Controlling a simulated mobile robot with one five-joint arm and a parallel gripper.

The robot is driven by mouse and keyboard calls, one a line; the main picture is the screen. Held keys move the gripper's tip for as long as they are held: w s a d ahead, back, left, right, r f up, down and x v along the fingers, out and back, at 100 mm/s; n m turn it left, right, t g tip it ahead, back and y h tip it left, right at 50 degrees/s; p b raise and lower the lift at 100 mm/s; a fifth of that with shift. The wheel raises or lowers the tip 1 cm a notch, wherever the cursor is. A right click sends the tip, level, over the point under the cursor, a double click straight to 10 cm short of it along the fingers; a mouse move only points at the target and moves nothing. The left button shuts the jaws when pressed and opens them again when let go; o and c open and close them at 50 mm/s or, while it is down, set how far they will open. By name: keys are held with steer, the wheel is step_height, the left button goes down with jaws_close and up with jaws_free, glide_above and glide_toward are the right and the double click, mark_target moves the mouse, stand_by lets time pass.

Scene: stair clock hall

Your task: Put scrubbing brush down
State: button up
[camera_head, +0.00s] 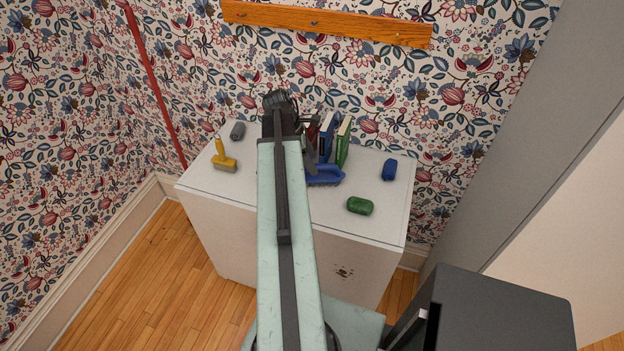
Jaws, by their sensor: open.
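A blue scrubbing brush (325,175) with bristles along its lower edge rests on the white cabinet top (290,195), just right of my arm. Its left end is hidden behind my arm. My gripper (314,150) is open at the far end of the arm, close above and behind the brush. The fingers are small and partly hidden, and I cannot tell whether they touch the brush. A yellow brush (225,162) with an upright handle stands on the cabinet top at the left.
Several upright books (343,142) stand behind the blue brush. A green soap-like block (360,206) lies at the front right, a blue block (389,170) at the right, and a grey object (238,131) at the back left. A wooden rail (330,24) runs along the wall above.

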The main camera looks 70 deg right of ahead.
mark_target(319, 175)
steer(key=b+x, duration=0.7)
steer(key=x, duration=0.1)
steer(key=shift+w+a+f, duration=0.15)
steer(key=shift+w+a, duration=0.05)
steer(key=shift+a, duration=0.15)
steer(key=shift+r, duration=0.2)
steer(key=c, duration=1.3)
steer(key=shift+c, duration=0.2)
steer(key=shift+r, duration=0.1)
step_height(319, 175, up, 28)
steer(key=p, duration=2.8)
